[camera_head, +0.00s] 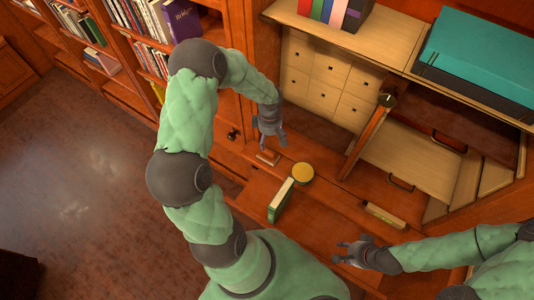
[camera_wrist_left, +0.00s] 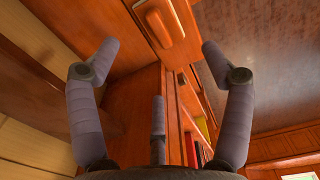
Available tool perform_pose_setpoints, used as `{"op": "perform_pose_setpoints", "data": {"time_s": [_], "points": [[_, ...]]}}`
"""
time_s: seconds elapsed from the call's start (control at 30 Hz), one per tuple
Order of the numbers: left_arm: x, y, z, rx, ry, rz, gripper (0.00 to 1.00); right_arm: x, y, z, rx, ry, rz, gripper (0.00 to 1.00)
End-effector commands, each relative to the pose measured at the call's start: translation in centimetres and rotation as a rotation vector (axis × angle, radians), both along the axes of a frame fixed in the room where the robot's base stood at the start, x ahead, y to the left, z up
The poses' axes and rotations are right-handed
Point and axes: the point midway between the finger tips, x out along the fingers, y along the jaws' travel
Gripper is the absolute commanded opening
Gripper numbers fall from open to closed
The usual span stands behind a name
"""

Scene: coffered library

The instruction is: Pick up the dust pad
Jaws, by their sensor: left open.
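My left gripper (camera_head: 270,136) hangs over the desk, open and empty, with its fingers pointing down. Just below it lies a small wooden block with a pale edge (camera_head: 268,157), which looks like the dust pad. In the left wrist view the same block (camera_wrist_left: 166,22) shows a rounded, orange-brown top on a flat base. It lies ahead of and between the spread fingertips of the left gripper (camera_wrist_left: 160,48), apart from them. My right gripper (camera_head: 350,254) is at the lower right over the desk, with spread fingers and nothing between them.
A round yellow tin (camera_head: 303,173) and an upright green book (camera_head: 281,201) stand right of and below the block. A pale bar-shaped thing (camera_head: 385,216) lies further right. Small drawers (camera_head: 325,70) and an open wooden flap (camera_head: 370,135) rise behind. Bookshelves (camera_head: 125,60) stand at left.

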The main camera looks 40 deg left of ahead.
Motion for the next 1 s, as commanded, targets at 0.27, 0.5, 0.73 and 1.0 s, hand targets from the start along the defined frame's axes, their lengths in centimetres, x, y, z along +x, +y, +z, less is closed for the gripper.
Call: {"op": "perform_pose_setpoints", "data": {"time_s": [0.27, 0.5, 0.73, 1.0], "points": [[-0.1, -0.1, -2.9, -0.001, 0.004, -0.001, 0.80, 0.0, 0.0, -1.3, 0.000, 0.000, 0.000, 0.40], [0.0, 0.0, -6.0, 0.000, 0.001, -0.001, 0.80, 0.0, 0.0, -1.6, 0.000, 0.000, 0.000, 0.40], [-0.1, -0.1, -7.5, -0.001, 0.003, -0.001, 0.80, 0.0, 0.0, -1.8, 0.000, 0.000, 0.000, 0.40], [-0.1, -0.2, -11.1, -0.001, 0.002, -0.001, 0.80, 0.0, 0.0, -2.1, 0.000, 0.000, 0.000, 0.40]]}}
